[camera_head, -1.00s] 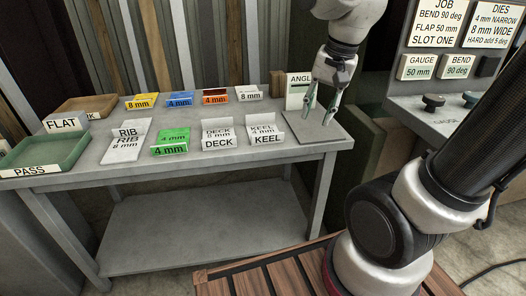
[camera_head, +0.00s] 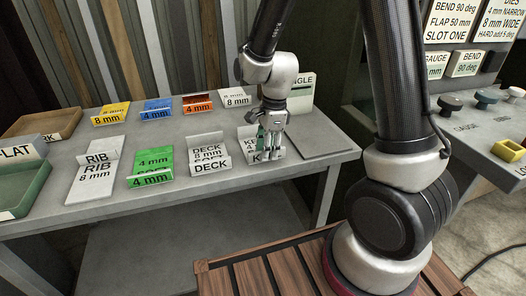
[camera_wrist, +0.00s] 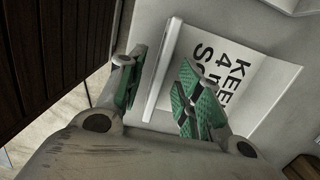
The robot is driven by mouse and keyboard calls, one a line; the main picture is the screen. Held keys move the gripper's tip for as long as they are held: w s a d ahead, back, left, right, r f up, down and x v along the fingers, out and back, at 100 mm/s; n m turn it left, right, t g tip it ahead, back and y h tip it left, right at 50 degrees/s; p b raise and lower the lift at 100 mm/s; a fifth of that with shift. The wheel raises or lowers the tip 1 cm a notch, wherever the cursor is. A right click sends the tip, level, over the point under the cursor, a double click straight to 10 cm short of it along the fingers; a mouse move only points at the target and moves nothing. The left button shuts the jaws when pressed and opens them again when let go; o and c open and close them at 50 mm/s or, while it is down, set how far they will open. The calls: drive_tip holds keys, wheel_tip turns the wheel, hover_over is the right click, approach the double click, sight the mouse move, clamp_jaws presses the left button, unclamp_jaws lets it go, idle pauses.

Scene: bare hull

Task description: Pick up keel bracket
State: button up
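The keel bracket (camera_head: 249,132) is a white bent plate with black lettering on the grey table, right of the deck bracket (camera_head: 208,149). In the head view my gripper (camera_head: 268,145) is over it and hides part of its lettering. In the wrist view the keel bracket (camera_wrist: 265,85) lies flat with an upright flange (camera_wrist: 163,80). The green-padded fingers of my gripper (camera_wrist: 160,100) are apart, one on each side of this flange. A gap shows on the left side; I cannot tell whether the right finger touches it.
The rib bracket (camera_head: 92,178), green bracket (camera_head: 150,166) and several coloured plates share the table. A bare grey plate (camera_head: 322,138) lies to the right beside the angle gauge (camera_head: 302,90). A green tray (camera_head: 22,193) is at the left.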

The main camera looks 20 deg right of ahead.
drive_tip(key=shift+f, duration=0.5)
drive_tip(key=shift+c, duration=0.2)
clamp_jaws()
drive_tip(key=shift+r, duration=0.2)
